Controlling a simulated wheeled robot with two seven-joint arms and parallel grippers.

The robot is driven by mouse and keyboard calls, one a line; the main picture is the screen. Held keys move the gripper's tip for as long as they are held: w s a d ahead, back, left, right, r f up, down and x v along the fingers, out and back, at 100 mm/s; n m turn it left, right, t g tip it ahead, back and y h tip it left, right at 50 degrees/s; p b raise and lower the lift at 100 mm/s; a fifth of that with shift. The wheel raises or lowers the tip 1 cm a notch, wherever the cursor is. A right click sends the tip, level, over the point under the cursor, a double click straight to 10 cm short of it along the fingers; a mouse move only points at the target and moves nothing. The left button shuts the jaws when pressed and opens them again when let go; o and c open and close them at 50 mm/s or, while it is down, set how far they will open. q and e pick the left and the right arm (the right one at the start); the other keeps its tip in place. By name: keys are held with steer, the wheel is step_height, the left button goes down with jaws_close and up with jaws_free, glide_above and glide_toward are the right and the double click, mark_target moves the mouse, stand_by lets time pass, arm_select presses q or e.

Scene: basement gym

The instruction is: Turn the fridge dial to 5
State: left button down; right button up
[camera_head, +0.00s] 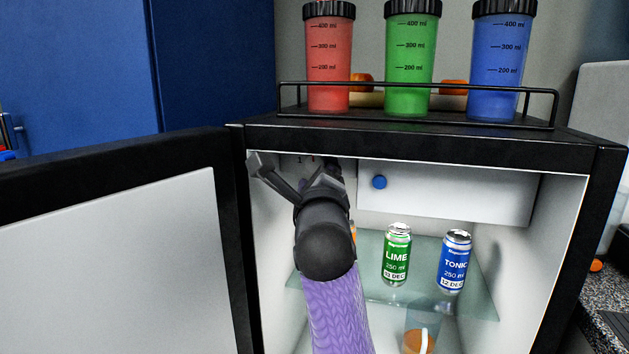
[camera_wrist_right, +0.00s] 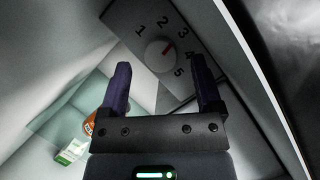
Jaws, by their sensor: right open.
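The fridge dial (camera_wrist_right: 158,56) is a round pale knob with a red pointer mark, on a grey panel (camera_wrist_right: 128,14) printed 1 to 5. Its mark points between 3 and 4, closer to 3. My right gripper (camera_wrist_right: 160,72) is open, its two dark fingers either side of the dial in the right wrist view; I cannot tell whether they touch it. In the head view, my right gripper (camera_head: 298,170) reaches inside the top left of the open fridge (camera_head: 420,143) and hides the dial. My left gripper is out of view.
The fridge door (camera_head: 110,250) stands open at left. A lime can (camera_head: 397,256) and a tonic can (camera_head: 455,262) stand on the glass shelf (camera_head: 345,285). Red, green and blue bottles stand on top.

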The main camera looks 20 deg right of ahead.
steer(key=shift+w+d+r, duration=0.1)
steer(key=shift+w+d, duration=0.05)
steer(key=shift+w, duration=0.45)
jaws_close()
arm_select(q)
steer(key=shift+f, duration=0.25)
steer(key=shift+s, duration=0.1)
